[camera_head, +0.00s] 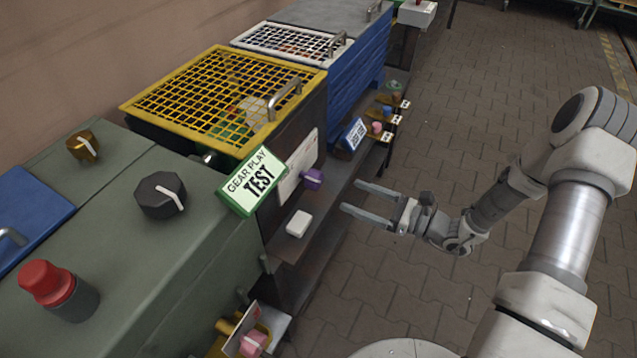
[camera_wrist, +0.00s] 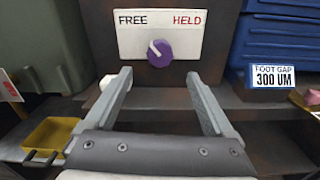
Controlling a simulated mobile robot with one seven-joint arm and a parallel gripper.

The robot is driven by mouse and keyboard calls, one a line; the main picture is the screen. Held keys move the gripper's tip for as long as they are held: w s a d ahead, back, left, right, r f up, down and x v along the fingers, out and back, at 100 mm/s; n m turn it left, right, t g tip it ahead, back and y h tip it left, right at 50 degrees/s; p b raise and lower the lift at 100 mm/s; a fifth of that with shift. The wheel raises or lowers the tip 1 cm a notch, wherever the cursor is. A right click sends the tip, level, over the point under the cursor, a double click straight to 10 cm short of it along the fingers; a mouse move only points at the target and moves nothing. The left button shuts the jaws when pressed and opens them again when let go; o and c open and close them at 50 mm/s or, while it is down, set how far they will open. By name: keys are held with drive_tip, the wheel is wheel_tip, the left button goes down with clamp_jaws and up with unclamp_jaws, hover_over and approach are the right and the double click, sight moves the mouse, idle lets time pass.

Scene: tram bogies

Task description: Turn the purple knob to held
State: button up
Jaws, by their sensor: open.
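The knob's white pointer line slants up and left, toward FREE. In the head view the purple knob (camera_head: 313,179) shows from the side on the front of the yellow-grilled box. My gripper (camera_wrist: 160,78) is open, its fingers apart, in front of and a little below the knob, not touching it. In the head view my gripper (camera_head: 360,198) points left toward the panel across a gap.
A white block (camera_head: 298,223) sits on the ledge below the knob. A blue bin (camera_head: 360,75) and a FOOT GAP sign (camera_wrist: 273,76) are to the right. The paved floor (camera_head: 450,130) is clear.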

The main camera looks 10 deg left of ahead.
sight(320, 182)
drive_tip(key=b+x, duration=0.1)
drive_tip(key=x, duration=0.9)
drive_tip(key=shift+w+a+b, duration=0.15)
drive_tip(key=shift+a+b, duration=0.1)
drive_tip(key=shift+b, duration=0.15)
drive_tip(key=c, duration=1.4)
